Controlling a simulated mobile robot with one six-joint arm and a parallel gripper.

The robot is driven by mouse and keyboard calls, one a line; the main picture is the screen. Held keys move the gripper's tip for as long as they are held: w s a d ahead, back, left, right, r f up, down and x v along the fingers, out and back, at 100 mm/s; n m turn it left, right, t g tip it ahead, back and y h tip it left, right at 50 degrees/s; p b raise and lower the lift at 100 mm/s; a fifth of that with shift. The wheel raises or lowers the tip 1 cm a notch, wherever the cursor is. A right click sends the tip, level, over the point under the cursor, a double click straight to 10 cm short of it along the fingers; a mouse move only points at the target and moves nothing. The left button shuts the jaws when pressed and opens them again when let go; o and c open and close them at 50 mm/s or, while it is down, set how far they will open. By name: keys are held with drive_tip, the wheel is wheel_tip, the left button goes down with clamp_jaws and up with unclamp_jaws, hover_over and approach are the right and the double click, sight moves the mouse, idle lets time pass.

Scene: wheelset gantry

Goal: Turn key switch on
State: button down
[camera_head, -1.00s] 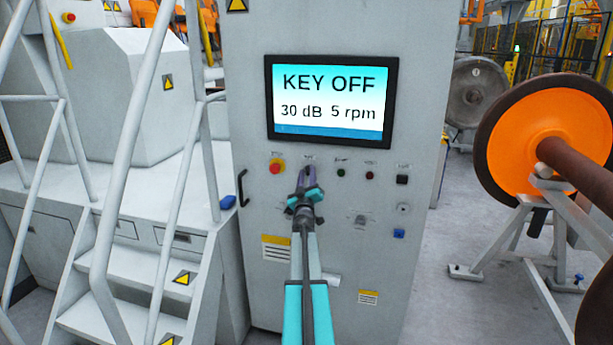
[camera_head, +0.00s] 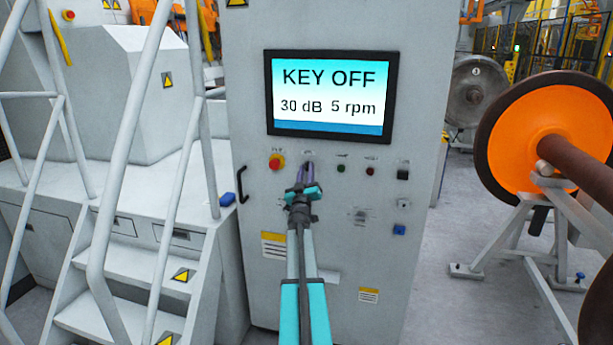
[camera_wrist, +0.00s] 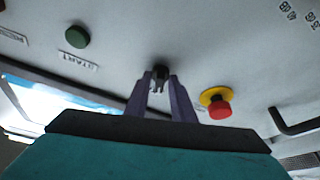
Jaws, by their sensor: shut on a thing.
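The key switch (camera_wrist: 160,74) shows as a small dark knob with a metal part on the grey panel in the wrist view. My gripper (camera_wrist: 160,84) has its two purple fingers around it, one on each side. In the head view my gripper (camera_head: 307,166) reaches the panel just below the screen, and its fingers hide most of the switch there. The screen (camera_head: 331,92) reads KEY OFF, 30 dB, 5 rpm.
A red emergency stop button (camera_head: 276,162) on a yellow base sits just left of the gripper. A green START button (camera_wrist: 77,37) and a red button (camera_head: 370,171) are near. White stair rails (camera_head: 130,150) stand at left, a handle (camera_head: 242,185) on the cabinet edge.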

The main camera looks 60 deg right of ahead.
drive_tip(key=m+g+h+b, duration=0.1)
drive_tip(key=m, duration=0.2)
drive_tip(key=m+g+b, duration=0.1)
drive_tip(key=m+g, duration=0.1)
drive_tip(key=m, duration=0.2)
drive_tip(key=shift+w+g+h, duration=0.2)
drive_tip(key=shift+g+h, duration=0.1)
drive_tip(key=shift+h, duration=0.1)
drive_tip(key=m+g, duration=0.2)
drive_tip(key=m, duration=0.1)
drive_tip(key=m+g, duration=0.2)
drive_tip(key=m, duration=0.2)
drive_tip(key=shift+r+m, duration=0.1)
drive_tip(key=shift+m, duration=0.5)
drive_tip(key=c, duration=1.8)
unclamp_jaws()
drive_tip(key=shift+a, duration=0.2)
drive_tip(key=b+v, duration=0.3)
drive_tip(key=v, duration=1)
drive_tip(key=shift+a, duration=0.25)
